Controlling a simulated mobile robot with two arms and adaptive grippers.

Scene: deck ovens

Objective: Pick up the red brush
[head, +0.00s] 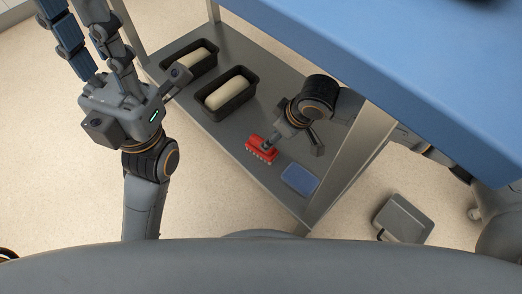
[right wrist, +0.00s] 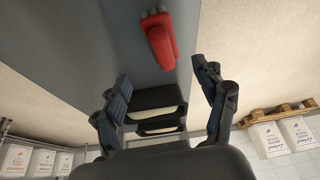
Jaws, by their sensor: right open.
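The red brush (head: 261,149) with pale bristles lies on the grey lower shelf (head: 235,155), near its front edge. My right gripper (head: 293,148) is open and empty, over the shelf at the brush; one finger overlaps the brush's right end in the head view. In the right wrist view the brush (right wrist: 158,38) shows above the gap between the open fingers (right wrist: 165,85), not between them. I cannot tell whether a finger touches it. My left gripper (head: 80,25) is raised left of the shelf, its fingers apart and nothing seen between them.
Two dark loaf pans (head: 227,108) with pale dough stand on the shelf's far left part. A blue flat item (head: 299,179) lies right of the brush. A blue tabletop (head: 400,60) overhangs the shelf, with a metal post (head: 350,165) at the right. A grey container (head: 405,217) is on the floor.

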